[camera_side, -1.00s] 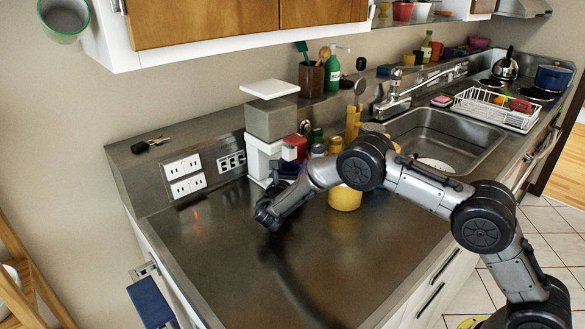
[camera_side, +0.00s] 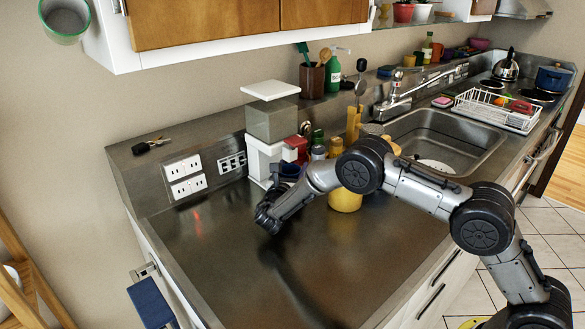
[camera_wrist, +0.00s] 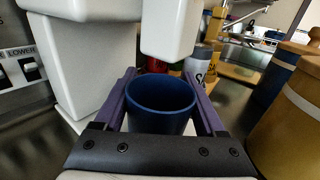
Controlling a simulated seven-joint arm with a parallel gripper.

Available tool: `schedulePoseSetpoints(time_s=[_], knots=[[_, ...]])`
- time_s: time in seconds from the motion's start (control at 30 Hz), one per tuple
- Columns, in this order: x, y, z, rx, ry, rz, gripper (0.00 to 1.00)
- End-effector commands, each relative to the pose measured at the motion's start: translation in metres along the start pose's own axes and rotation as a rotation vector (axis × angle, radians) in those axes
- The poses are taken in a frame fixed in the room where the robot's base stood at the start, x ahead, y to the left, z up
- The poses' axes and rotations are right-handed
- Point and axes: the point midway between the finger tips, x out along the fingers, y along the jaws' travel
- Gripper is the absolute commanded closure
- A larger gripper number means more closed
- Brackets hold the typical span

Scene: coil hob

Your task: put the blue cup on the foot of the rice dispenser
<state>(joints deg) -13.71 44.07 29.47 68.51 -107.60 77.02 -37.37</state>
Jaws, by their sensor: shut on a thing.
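The blue cup (camera_wrist: 160,112) is upright between the two purple fingers of my gripper (camera_wrist: 160,88), which is shut on it. The cup's open mouth faces up. In the side view the cup (camera_side: 291,169) shows partly behind my gripper (camera_side: 279,189), at the front of the rice dispenser (camera_side: 264,157). The dispenser is a white column with a grey hopper and white lid. In the wrist view its white body (camera_wrist: 85,65) stands left of the cup, and its white spout is just beyond and above the cup. White foot surface shows beside and under the cup; whether they touch is unclear.
A yellow container (camera_side: 345,198) stands close right of my gripper, with bottles and jars behind it. In the wrist view yellow (camera_wrist: 285,125) and blue containers are near on the right. The counter in front (camera_side: 220,250) is clear. Wall sockets (camera_side: 188,187) are at left.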

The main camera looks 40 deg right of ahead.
Motion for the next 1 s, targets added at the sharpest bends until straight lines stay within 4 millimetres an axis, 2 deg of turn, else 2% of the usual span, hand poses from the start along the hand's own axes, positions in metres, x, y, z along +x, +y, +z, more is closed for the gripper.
schedulePoseSetpoints(time_s=[0.17, 0.2, 0.33, 0.67, 0.83, 1.0], knots=[[-0.001, -0.001, -0.005, -0.007, 0.007, 0.001, 0.81], [-0.001, -0.001, -0.005, -0.007, 0.007, 0.001, 0.22], [0.0, -0.001, -0.005, -0.006, 0.006, 0.001, 0.0], [-0.005, 0.0, -0.003, -0.005, 0.005, 0.002, 0.0], [-0.03, 0.001, -0.003, -0.007, 0.005, 0.005, 0.0], [-0.068, 0.001, -0.003, -0.006, 0.004, 0.006, 0.0]])
